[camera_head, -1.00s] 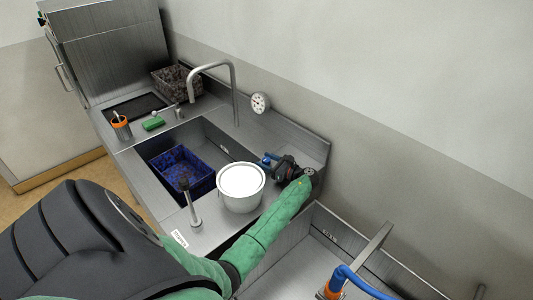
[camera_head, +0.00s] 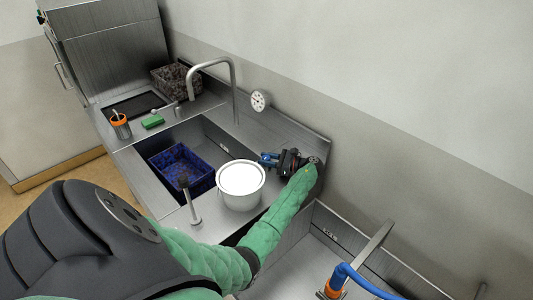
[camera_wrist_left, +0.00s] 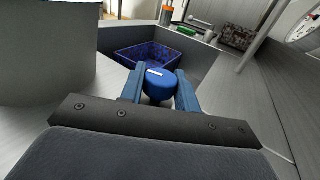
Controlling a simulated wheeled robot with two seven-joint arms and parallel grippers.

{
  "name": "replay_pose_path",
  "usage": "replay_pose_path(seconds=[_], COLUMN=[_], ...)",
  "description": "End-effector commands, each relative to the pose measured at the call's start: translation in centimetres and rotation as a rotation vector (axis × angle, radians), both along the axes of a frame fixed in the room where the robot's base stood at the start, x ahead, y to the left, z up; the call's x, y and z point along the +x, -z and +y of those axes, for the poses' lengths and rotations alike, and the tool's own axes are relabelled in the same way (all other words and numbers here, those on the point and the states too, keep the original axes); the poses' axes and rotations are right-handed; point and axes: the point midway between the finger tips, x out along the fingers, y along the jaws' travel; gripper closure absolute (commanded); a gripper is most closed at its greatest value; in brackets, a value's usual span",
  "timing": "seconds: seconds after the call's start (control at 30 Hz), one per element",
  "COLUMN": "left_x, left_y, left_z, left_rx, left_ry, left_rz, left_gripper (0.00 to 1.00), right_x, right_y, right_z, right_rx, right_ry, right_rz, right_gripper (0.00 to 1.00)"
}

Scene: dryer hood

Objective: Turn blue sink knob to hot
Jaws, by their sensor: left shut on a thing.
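The blue sink knob (camera_wrist_left: 158,84) shows in the left wrist view as a round blue cap with a white mark on its top. My left gripper (camera_wrist_left: 159,90) has its two blue fingers on either side of the knob and is shut on it. In the head view my left gripper (camera_head: 268,159) is at the back of the counter, right of the white bucket, and the knob is hard to make out there. My right gripper is not in view.
A white bucket (camera_head: 240,184) stands on the counter close to my left arm. A blue basket (camera_head: 181,168) sits in the sink basin (camera_head: 205,136). A tall faucet (camera_head: 235,88) and a round wall dial (camera_head: 259,101) stand behind. A second basin with a blue hose (camera_head: 362,284) is at lower right.

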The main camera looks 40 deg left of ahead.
Motion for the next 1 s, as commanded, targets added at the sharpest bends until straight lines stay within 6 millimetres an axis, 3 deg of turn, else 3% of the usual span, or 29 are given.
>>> replay_pose_path(seconds=[0.53, 1.0], left_x=[0.1, 0.0], left_y=[0.2, 0.2], left_z=[-0.2, 0.0], left_rx=[-0.007, -0.004], left_ry=[-0.338, -0.492], left_rz=[0.000, 0.001], left_gripper=[0.91, 0.91], right_x=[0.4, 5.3], right_y=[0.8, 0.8], right_z=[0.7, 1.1], right_rx=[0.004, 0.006], right_ry=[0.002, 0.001], right_rz=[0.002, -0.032], right_gripper=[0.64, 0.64])
